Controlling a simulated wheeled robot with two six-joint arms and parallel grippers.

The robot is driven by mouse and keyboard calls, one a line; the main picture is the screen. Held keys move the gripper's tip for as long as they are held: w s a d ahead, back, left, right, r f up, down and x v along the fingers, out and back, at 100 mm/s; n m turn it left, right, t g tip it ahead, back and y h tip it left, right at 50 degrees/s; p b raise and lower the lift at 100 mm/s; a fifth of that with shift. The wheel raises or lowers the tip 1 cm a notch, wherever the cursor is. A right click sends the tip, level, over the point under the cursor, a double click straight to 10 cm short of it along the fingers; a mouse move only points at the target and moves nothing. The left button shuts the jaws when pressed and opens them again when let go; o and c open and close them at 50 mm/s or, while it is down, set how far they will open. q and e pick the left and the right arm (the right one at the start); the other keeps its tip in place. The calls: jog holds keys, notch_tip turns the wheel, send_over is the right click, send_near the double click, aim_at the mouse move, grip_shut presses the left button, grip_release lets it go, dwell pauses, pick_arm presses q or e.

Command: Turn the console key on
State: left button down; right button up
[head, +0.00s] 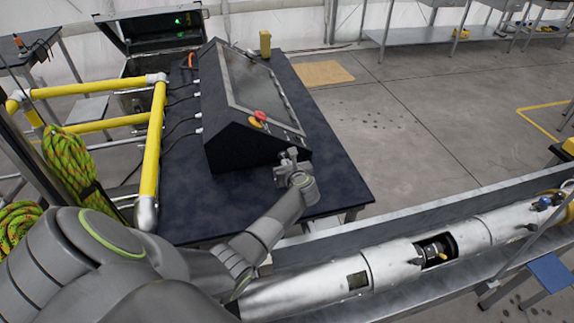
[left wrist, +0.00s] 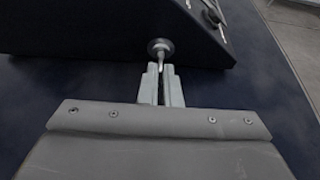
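The console (head: 225,139) is a dark sloped box with a screen, standing on a dark blue table. In the left wrist view, its front face (left wrist: 100,30) carries a round metal key switch (left wrist: 160,46) with a thin key (left wrist: 161,66) sticking out. My left gripper (head: 289,157) is at the console's front lower right corner. In the left wrist view its two fingers (left wrist: 161,75) are close together with the key's end between them. They appear shut on the key. The key's turn position is hard to tell. My right gripper is not in view.
A red button (head: 260,115) on a yellow base sits on the console's front panel. The table's bare right part (head: 336,165) is free. A yellow rail (head: 153,140) stands at left. A long metal tube (head: 390,263) lies in front.

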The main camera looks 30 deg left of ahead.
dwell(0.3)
pick_arm(q)
jog(key=m, duration=0.1)
jog(key=m+g+y+b, duration=0.1)
jog(key=shift+w+d+f+m, duration=0.1)
jog(key=shift+w+d+m, duration=0.05)
jog(key=shift+m, duration=0.15)
jog(key=shift+d+m+g+y+b, duration=0.1)
jog(key=shift+m+g+y+b, duration=0.5)
jog(key=shift+m+b, duration=0.35)
jog(key=shift+m, duration=0.25)
jog(key=c, duration=1.6)
grip_release()
jog(key=shift+w, duration=0.1)
jog(key=shift+d, duration=0.1)
